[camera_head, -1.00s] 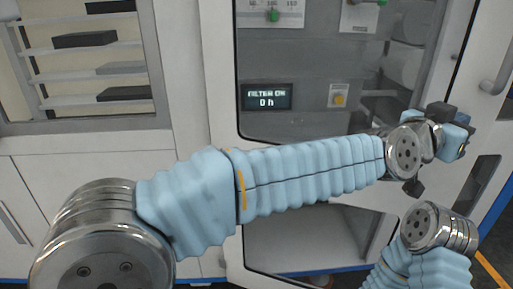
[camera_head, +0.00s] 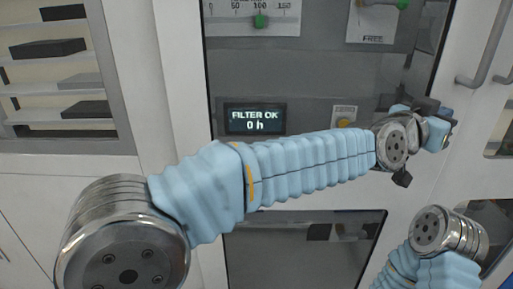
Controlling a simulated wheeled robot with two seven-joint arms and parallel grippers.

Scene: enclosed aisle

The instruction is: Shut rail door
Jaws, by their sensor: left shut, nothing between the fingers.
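A white-framed cabinet front (camera_head: 455,185) with a large dark glazed window fills the middle and right; I take it to be the rail door, but cannot tell whether it is fully shut. A thin seam runs down its right side. A grey bar handle (camera_head: 487,50) stands at the upper right, beyond that seam. My left arm reaches across the front, and my left gripper (camera_head: 436,114) is at the window's right edge, left of the handle and apart from it. Its fingers are shut with nothing between them. My right arm shows at lower right; its gripper is out of view.
Behind the glass are a "FILTER OK 0 h" display (camera_head: 254,119), a yellow button (camera_head: 344,122) and a gauge panel (camera_head: 252,17). A lower window (camera_head: 295,250) is partly hidden by my arm. Shelves with dark boxes (camera_head: 48,49) stand at the left.

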